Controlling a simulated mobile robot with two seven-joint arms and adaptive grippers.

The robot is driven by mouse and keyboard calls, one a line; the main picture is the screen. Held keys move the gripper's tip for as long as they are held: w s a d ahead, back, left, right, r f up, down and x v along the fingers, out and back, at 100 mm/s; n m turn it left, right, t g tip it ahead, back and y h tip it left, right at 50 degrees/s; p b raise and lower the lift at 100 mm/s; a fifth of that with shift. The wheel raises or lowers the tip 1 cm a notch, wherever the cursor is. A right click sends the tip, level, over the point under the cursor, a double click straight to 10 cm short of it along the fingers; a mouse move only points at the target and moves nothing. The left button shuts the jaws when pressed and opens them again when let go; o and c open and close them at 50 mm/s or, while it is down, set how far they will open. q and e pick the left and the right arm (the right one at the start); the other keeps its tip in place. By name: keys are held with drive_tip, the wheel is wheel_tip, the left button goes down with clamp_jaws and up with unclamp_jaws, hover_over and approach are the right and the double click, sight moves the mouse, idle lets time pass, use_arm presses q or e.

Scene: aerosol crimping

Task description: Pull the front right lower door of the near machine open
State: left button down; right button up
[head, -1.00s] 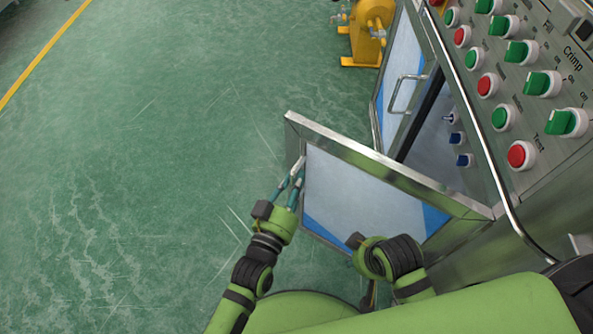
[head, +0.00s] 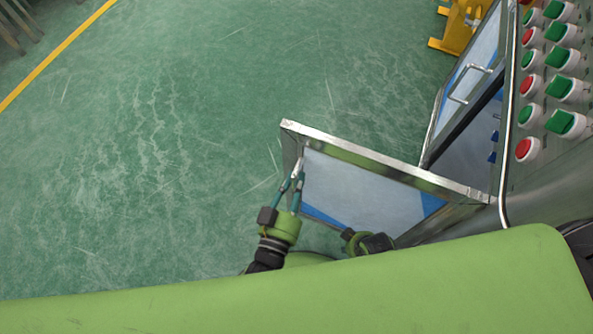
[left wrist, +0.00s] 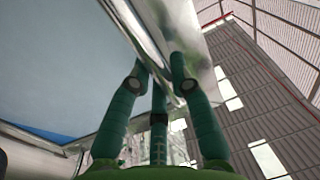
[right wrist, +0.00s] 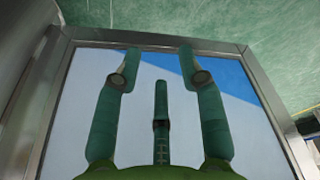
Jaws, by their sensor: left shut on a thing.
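The front right lower door (head: 365,188) of the near machine stands open, swung out from the cabinet, with a steel frame and a pale panel with blue corners. My left gripper (head: 294,180) is shut on the steel frame at its free edge; the left wrist view shows its fingers against this door frame (left wrist: 150,30). The exact contact is partly hidden. My right gripper (right wrist: 160,55) has its fingers apart before the door's panel (right wrist: 90,75) and holds nothing visible. In the head view it is mostly hidden behind my body.
Another door (head: 468,75) with a bar handle also stands open beyond. The control panel (head: 545,90) carries red and green knobs above the dark cabinet opening (head: 470,145). A yellow machine (head: 460,28) stands behind. The green floor (head: 150,170) on the left is clear.

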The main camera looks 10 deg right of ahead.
use_arm(q)
drive_tip(key=shift+s+a, duration=0.25)
drive_tip(key=shift+s, duration=0.3)
drive_tip(key=c, duration=1.1)
unclamp_jaws()
drive_tip(key=v, duration=1.2)
